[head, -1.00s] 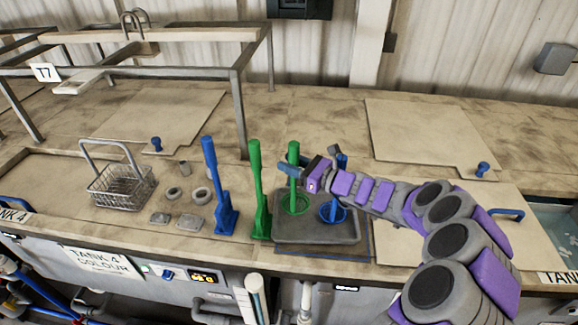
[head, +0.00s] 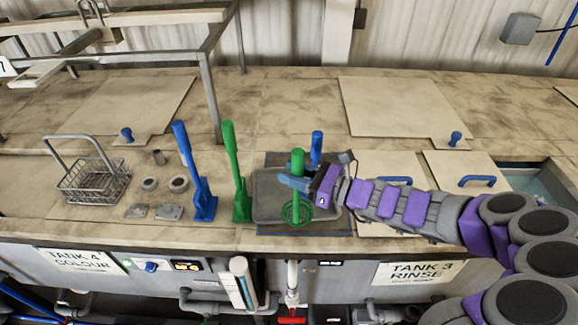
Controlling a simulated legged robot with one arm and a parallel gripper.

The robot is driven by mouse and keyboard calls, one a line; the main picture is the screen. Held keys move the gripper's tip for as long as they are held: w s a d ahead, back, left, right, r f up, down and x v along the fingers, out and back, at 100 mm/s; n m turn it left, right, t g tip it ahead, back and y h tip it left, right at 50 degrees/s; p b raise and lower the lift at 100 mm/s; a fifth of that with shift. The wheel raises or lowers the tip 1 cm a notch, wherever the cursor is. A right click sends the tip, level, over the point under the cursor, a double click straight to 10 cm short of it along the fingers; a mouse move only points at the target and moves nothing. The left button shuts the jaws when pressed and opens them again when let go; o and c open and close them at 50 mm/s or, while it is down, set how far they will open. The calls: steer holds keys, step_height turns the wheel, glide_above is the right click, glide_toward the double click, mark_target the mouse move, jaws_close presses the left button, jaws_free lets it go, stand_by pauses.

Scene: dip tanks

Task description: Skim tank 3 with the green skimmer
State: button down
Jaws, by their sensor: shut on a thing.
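The green skimmer (head: 298,162) stands upright with its round mesh head low, over the front part of the grey tray (head: 265,207). My gripper (head: 290,180) is shut on its handle. I cannot tell whether the mesh head touches the tray. A blue skimmer (head: 317,140) stands behind my gripper, its lower part hidden. The tank 3 sign (head: 420,271), reading "TANK 3 RINSE", is on the front panel at the right. Pale lids with a blue handle (head: 477,181) lie above it, and an open water strip (head: 535,180) shows at the far right.
A blue paddle (head: 193,175) and a green paddle (head: 233,175) stand upright left of the tray. A wire basket (head: 92,182) and several small metal parts (head: 150,184) lie further left. A metal frame (head: 211,90) rises behind.

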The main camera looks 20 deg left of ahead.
steer(key=shift+s+a, duration=0.15)
steer(key=shift+s+d, duration=0.3)
steer(key=shift+d, duration=0.1)
steer(key=s+d+b, duration=0.2)
steer(key=s+b, duration=0.7)
steer(key=b, duration=0.2)
steer(key=s+d+b, duration=0.2)
steer(key=s+b, duration=0.8)
steer(key=b, duration=0.1)
steer(key=shift+s+d, duration=0.2)
steer(key=shift+s, duration=0.1)
